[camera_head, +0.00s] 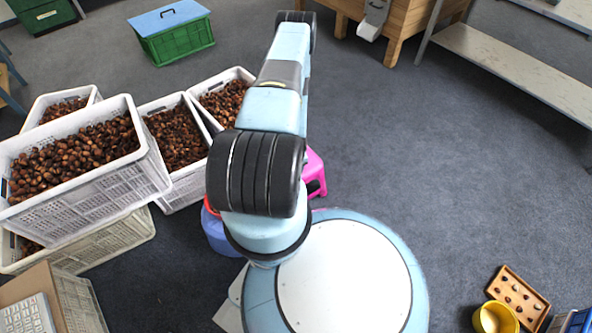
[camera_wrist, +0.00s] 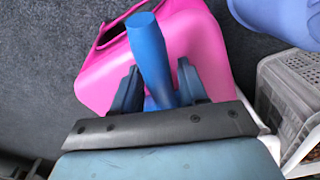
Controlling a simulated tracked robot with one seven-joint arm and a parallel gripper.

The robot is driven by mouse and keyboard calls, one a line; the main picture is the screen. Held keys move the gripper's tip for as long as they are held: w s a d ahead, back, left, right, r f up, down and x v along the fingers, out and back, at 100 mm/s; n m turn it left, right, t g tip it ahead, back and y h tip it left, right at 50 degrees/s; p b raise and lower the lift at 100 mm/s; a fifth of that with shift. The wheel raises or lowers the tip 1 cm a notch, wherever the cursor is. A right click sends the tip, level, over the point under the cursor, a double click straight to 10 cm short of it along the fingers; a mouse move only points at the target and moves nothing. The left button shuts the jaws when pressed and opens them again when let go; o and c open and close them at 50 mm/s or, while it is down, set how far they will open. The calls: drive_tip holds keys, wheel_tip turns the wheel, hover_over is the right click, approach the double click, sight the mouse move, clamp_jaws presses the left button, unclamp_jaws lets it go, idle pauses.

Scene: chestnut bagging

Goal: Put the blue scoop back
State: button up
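The blue scoop (camera_wrist: 150,50) shows in the wrist view as a thick blue handle running up between the two dark fingers of my gripper (camera_wrist: 158,78). The fingers sit close on either side of the handle, and my gripper appears shut on it. The scoop's bowl is hidden. A bright pink stool-like thing (camera_wrist: 195,35) lies behind and below the handle; it also shows in the head view (camera_head: 315,172), partly covered by my arm. In the head view my gripper and the scoop are hidden behind my arm.
White crates of chestnuts (camera_head: 160,165) stand at left, some stacked. A blue rounded thing (camera_head: 217,234) is beside my base. A green box with a blue lid (camera_head: 178,42) stands at the back. A yellow cup (camera_head: 482,318) and wooden tray (camera_head: 540,318) are lower right.

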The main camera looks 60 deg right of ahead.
drive_tip(key=shift+o, duration=0.8)
wheel_tip(320, 180, up, 12)
drive_tip(key=shift+s+a, duration=0.15)
drive_tip(key=shift+s, duration=0.05)
drive_tip(key=shift+r, duration=0.1)
